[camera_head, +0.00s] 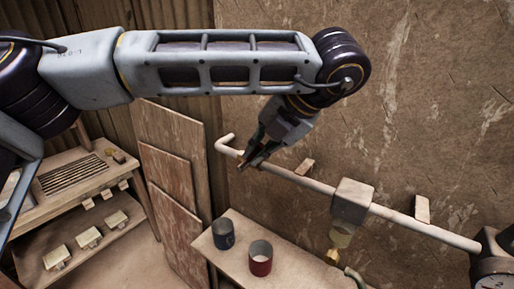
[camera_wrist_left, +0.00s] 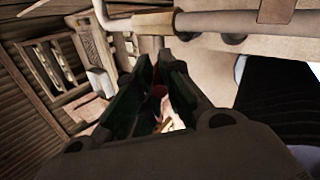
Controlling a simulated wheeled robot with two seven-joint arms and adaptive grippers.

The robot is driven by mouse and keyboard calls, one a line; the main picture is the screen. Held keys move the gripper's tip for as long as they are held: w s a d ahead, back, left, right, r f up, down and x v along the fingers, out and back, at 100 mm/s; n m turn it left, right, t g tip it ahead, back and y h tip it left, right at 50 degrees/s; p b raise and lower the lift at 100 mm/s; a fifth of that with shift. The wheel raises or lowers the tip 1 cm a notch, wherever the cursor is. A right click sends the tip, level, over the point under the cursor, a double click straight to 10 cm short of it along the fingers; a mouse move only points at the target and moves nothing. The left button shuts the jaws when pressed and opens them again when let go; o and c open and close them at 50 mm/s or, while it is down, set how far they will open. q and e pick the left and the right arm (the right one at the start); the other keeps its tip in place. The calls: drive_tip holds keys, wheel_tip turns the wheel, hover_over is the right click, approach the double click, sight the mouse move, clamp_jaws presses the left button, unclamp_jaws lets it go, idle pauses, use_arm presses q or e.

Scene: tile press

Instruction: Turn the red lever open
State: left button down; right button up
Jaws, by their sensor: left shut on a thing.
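A pale pipe (camera_head: 400,217) runs along the wall, with a bent end at the left. My left gripper (camera_head: 247,164) reaches down to the pipe near that bent end, its fingers shut. In the left wrist view its dark fingers (camera_wrist_left: 160,100) show below the pipe and a brass-coloured pipe section (camera_wrist_left: 152,22). A small dark red patch, seemingly the red lever (camera_wrist_left: 159,90), shows between the fingers. Most of it is hidden by them, so its angle cannot be told. My right gripper is not in view.
A grey box (camera_head: 352,201) with a brass tap (camera_head: 340,240) sits on the pipe. A gauge (camera_head: 494,268) is at right. Boards (camera_head: 172,170) lean at left near shelves.

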use_arm(q)
drive_tip(key=shift+r, duration=0.1)
drive_tip(key=c, duration=1.5)
unclamp_jaws()
drive_tip(key=shift+o, duration=0.2)
drive_tip(key=shift+v, duration=1)
drive_tip(key=v, duration=1)
drive_tip(key=shift+c, duration=0.2)
